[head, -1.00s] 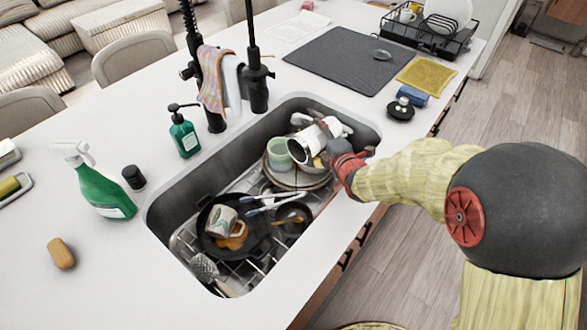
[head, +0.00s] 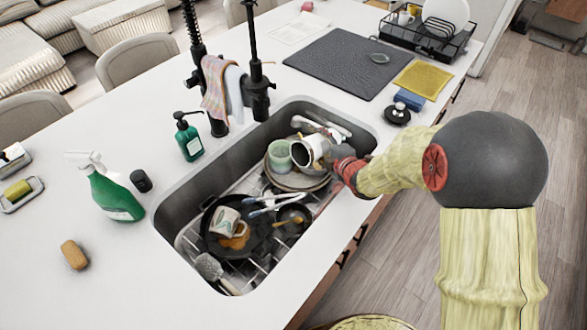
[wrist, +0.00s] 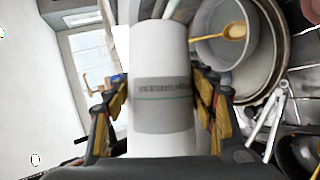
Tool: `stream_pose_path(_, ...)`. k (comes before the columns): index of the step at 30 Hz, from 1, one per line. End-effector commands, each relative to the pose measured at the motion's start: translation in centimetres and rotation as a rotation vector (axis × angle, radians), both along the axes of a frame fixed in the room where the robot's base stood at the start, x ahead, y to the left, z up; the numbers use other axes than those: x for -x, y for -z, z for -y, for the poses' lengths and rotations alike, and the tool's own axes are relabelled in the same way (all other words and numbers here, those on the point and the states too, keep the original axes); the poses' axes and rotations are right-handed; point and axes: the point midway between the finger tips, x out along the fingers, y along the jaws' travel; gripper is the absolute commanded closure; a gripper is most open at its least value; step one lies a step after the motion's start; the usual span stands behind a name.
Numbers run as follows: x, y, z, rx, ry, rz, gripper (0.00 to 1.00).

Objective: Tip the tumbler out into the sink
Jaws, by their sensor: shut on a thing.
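The tumbler (head: 317,147) is white, with a grey printed band in the wrist view (wrist: 163,95). My gripper (wrist: 162,105) is shut around its body, one finger on each side. In the head view my gripper (head: 342,166) comes in from the right. It holds the tumbler on its side over the right part of the sink (head: 178,205), above the stacked dishes. The tumbler's mouth faces left and towards the camera. I cannot tell whether anything is left inside it.
A pale green cup (head: 279,154) stands on stacked plates (head: 300,181) just left of the tumbler. A black pan (head: 213,244) with a mug (head: 224,220), small pan (head: 293,219) and brush (head: 209,267) fill the sink's front. The black faucet (head: 258,85) stands behind.

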Motion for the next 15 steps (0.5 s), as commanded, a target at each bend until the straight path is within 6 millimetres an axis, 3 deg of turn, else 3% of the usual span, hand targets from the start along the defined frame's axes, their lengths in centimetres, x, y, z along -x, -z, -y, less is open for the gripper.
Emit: stream_pose_path(15, -0.5, 3.0, 0.4, -0.229, 0.002, -0.226, 0.8)
